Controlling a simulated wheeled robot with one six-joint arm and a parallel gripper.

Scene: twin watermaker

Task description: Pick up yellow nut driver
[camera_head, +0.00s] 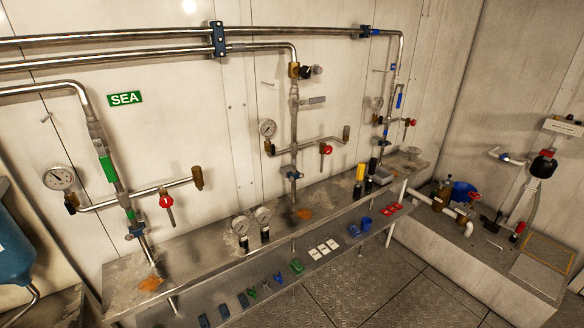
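An upright thing with a yellow upper part and a dark lower part (360,173) stands on the grey metal bench, towards its right end. It may be the yellow nut driver, but it is too small to tell. A second upright dark thing (372,168) stands close to its right. My gripper is not in view.
The bench (205,265) runs along the wall under pipes, red-handled valves and gauges (268,128). Two gauges (241,226) stand on it. A lower front shelf holds small blue, green, white and red items (392,208). The floor (385,275) in front is clear.

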